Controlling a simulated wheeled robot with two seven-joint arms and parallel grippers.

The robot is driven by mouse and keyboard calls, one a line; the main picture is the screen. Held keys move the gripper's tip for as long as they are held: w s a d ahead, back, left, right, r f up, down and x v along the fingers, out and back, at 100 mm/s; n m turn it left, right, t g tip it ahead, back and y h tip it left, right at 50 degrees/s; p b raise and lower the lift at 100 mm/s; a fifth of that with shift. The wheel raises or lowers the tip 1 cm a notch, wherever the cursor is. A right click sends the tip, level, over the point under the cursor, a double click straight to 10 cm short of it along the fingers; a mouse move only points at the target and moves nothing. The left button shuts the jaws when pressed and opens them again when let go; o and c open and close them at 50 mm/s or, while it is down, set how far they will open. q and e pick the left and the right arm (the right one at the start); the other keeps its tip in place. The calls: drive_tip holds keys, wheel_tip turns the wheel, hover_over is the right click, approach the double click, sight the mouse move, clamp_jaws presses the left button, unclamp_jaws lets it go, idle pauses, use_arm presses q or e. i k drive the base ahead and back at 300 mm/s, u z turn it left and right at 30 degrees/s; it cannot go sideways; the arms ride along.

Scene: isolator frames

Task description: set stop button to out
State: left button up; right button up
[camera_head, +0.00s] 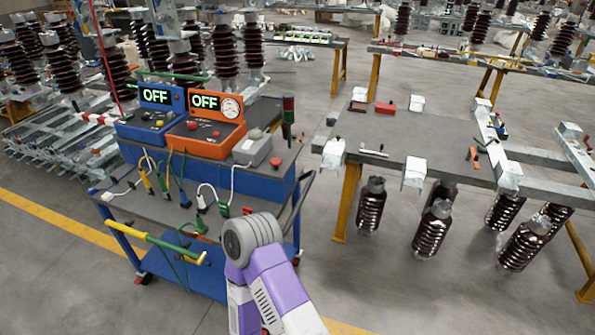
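A small grey box (252,148) with a red button (275,162) at its right end stands at the right of the cart top. An orange console (208,140) with a red knob or button (192,125), a round gauge and a display reading OFF stands left of it. A blue console (147,128), also reading OFF, is farther left with small controls. I cannot tell which red control is the stop button or whether it is in or out. One purple and white arm of mine rises from the bottom centre. Neither gripper shows.
The blue cart (118,205) carries cables with coloured clips on its grey shelf. A yellow and green bar (150,241) sticks out at its front left. A workbench (400,150) with insulators under it stands right. Open floor (385,275) lies between and in front.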

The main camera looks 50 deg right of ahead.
sight(275, 162)
drive_tip(key=u, duration=0.05)
drive_tip(key=k, duration=0.15)
drive_tip(key=z, duration=1.15)
